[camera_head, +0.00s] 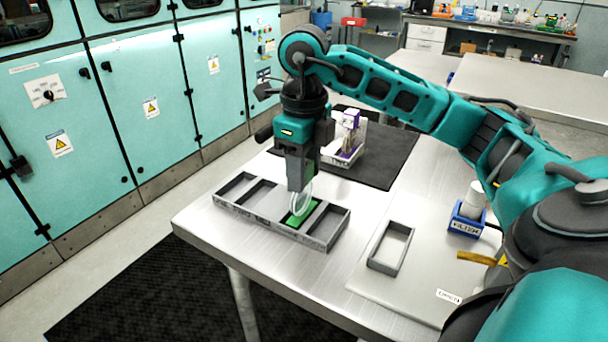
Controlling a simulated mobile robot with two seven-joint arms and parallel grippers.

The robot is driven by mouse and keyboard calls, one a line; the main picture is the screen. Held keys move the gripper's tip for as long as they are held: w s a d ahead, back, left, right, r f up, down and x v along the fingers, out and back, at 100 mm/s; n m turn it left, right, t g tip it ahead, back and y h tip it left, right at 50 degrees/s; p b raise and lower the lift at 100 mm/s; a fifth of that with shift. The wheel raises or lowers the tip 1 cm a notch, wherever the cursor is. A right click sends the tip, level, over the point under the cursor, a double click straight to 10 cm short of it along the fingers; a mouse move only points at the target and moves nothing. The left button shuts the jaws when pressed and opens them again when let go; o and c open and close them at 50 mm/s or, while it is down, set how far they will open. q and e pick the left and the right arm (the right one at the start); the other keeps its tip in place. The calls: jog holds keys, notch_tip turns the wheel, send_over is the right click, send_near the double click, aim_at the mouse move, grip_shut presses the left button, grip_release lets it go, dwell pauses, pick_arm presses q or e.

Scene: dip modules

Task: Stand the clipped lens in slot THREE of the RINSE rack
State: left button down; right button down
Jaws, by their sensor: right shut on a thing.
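My right gripper (299,187) points down over the grey rack (272,229) and is shut on the clear round lens (302,203). The lens stands about upright below the fingers. It overlaps the green compartment (293,218), third from the left in the rack; whether its lower edge touches the bottom I cannot tell. The other compartments look empty. Small lettering runs along the rack's front wall, too small to read surely. The clip on the lens is not clear to see. My left gripper is not in view.
A white tray (343,160) with purple and white items stands on a black mat (385,160) behind the rack. An empty grey frame (405,260) lies at right. A blue holder (466,221) with a white bottle (474,199) stands farther right. Table edges run left and front.

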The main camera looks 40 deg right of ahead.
jog(key=shift+f, duration=0.35)
jog(key=shift+f, duration=0.1)
jog(key=shift+f, duration=0.15)
jog(key=c, duration=0.6)
grip_release()
notch_tip(320, 180, up, 13)
jog(key=p, duration=0.4)
jog(key=shift+f+p, duration=0.2)
jog(key=shift+p, duration=0.1)
jog(key=shift+f, duration=0.1)
